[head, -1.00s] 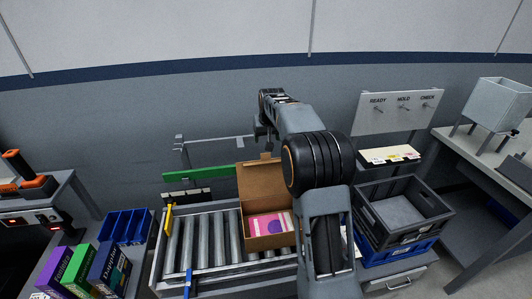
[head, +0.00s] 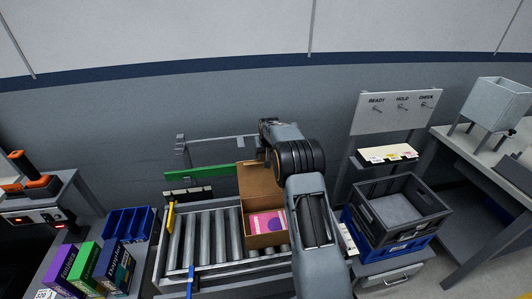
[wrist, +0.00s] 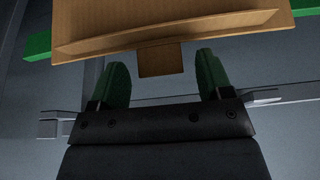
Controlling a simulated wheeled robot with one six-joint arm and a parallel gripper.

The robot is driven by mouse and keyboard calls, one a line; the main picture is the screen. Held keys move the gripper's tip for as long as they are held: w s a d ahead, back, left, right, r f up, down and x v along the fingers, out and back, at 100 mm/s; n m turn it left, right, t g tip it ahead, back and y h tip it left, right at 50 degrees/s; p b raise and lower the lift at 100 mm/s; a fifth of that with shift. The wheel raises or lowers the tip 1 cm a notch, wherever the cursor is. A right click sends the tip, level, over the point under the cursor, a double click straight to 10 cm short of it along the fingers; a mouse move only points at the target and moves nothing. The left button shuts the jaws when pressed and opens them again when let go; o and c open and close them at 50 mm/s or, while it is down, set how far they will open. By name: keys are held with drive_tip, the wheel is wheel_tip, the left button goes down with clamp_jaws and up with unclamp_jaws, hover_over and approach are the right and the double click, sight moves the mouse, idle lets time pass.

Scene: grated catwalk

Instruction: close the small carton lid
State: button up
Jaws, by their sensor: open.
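The small brown carton (head: 266,240) sits on the roller conveyor with its lid (head: 254,181) standing up at the back, open. Inside the carton is a pink and white item with a purple patch (head: 266,222). In the wrist view the lid (wrist: 170,22) fills the top, with its tab (wrist: 160,60) pointing down between the fingers. My gripper (wrist: 160,68) is open and empty, its green fingertips on either side of the tab, with no clear contact. In the head view my arm hides the fingers, which are somewhere behind or above the lid.
The roller conveyor (head: 193,240) has a green rail (head: 198,172) behind it. A grey crate (head: 400,212) stacked on a blue one stands to the right. Boxes (head: 88,268) and a blue divided bin (head: 129,225) are at the left.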

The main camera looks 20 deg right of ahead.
drive_tip(key=shift+w+f, duration=0.15)
drive_tip(key=shift+f, duration=0.2)
drive_tip(key=c, duration=1.3)
drive_tip(key=shift+f, duration=0.1)
